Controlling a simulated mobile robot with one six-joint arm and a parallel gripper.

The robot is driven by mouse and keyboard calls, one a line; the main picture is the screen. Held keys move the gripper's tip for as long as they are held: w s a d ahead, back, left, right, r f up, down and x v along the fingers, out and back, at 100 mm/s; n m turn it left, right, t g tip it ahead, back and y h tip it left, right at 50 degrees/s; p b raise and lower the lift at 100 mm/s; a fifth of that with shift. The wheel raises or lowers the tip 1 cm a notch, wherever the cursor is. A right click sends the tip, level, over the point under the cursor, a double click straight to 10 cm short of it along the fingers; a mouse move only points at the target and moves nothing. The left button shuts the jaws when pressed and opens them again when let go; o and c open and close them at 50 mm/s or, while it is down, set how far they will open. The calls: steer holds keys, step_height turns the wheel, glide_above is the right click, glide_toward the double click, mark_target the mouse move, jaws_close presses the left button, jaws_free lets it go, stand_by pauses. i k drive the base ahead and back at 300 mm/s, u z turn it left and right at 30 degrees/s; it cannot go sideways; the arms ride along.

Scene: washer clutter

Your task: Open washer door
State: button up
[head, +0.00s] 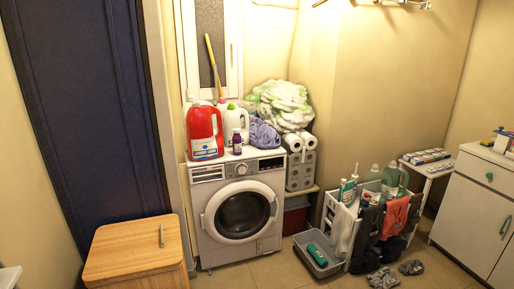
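A white front-loading washer (212,241) stands against the back wall, left of the middle in the head view. Its round door (242,212) has dark glass and a pale ring, and it looks shut. A pale handle-like bulge (275,208) shows at the right side of the ring. The control panel with its dial (241,169) is above the door. My gripper is not in this view.
A wooden cabinet (135,245) stands in front and left of the washer. A rack with hanging clothes (340,225), a grey basket (318,256) and shoes (383,278) are on the right. Bottles, including a red jug (204,132), stand on the washer. Floor shows before it.

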mark_target(210, 222)
steer(key=i, duration=1.35)
steer(key=u, duration=4.4)
steer(key=i, duration=0.15)
steer(key=z, duration=2.75)
steer(key=i, duration=0.55)
steer(key=u, duration=0.1)
